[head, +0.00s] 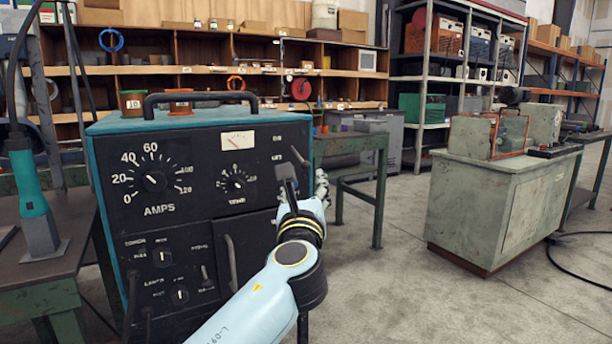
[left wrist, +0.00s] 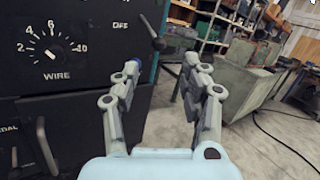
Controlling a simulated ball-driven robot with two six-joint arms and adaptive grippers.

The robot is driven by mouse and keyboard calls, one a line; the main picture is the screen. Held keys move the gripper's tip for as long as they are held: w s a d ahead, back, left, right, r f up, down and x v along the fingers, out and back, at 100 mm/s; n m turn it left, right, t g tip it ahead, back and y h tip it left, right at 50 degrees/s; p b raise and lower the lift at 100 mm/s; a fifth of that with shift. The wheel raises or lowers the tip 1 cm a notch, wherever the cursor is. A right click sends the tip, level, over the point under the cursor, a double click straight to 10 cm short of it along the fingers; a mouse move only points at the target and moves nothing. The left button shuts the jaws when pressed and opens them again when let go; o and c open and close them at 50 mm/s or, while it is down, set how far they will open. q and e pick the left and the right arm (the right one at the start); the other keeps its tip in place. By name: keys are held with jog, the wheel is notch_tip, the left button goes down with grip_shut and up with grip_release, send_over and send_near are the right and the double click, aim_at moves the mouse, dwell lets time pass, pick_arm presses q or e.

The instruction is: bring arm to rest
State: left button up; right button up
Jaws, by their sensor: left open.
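My left gripper (head: 305,182) is at the right front edge of the black and teal welding machine (head: 205,222), with my light blue arm reaching up to it from the bottom. In the left wrist view the gripper (left wrist: 162,66) has its two grey fingers apart, with nothing between them. The machine's black front panel (left wrist: 75,85) fills the left of that view. A dark lever (left wrist: 153,34) beside the OFF label stands just beyond the fingers; contact does not show. My right gripper is in neither view.
A green metal table (head: 375,150) stands behind the gripper. A grey-green cabinet (head: 500,205) stands to the right, with open concrete floor (head: 385,285) between. A teal-handled tool (head: 33,190) stands on a bench at left. A black cable lies on the floor at right.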

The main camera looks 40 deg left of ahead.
pick_arm(q)
jog(key=shift+v, duration=1.15)
jog(key=s+f+n+g+h, duration=0.1)
jog(key=s+f+g+h, duration=0.3)
jog(key=f, duration=0.9)
jog(key=s+f+n+g, duration=0.15)
jog(key=s+f, duration=0.45)
jog(key=f, duration=0.8)
jog(key=s+f+n+g+h, duration=0.25)
jog(key=s+f, duration=0.25)
jog(key=f, duration=0.8)
jog(key=s+d+f+n+g+h, duration=0.1)
jog(key=s+f+n, duration=0.5)
jog(key=s, duration=0.6)
jog(key=s+d+f+n+g+h, duration=0.1)
jog(key=s+d+f+n+g, duration=0.1)
jog(key=s+f+n+g, duration=0.2)
jog(key=s+d+f+n+g+h, duration=0.2)
jog(key=s+f+n, duration=0.8)
jog(key=s, duration=1)
jog(key=shift+n+g, duration=0.4)
jog(key=shift+n, duration=0.4)
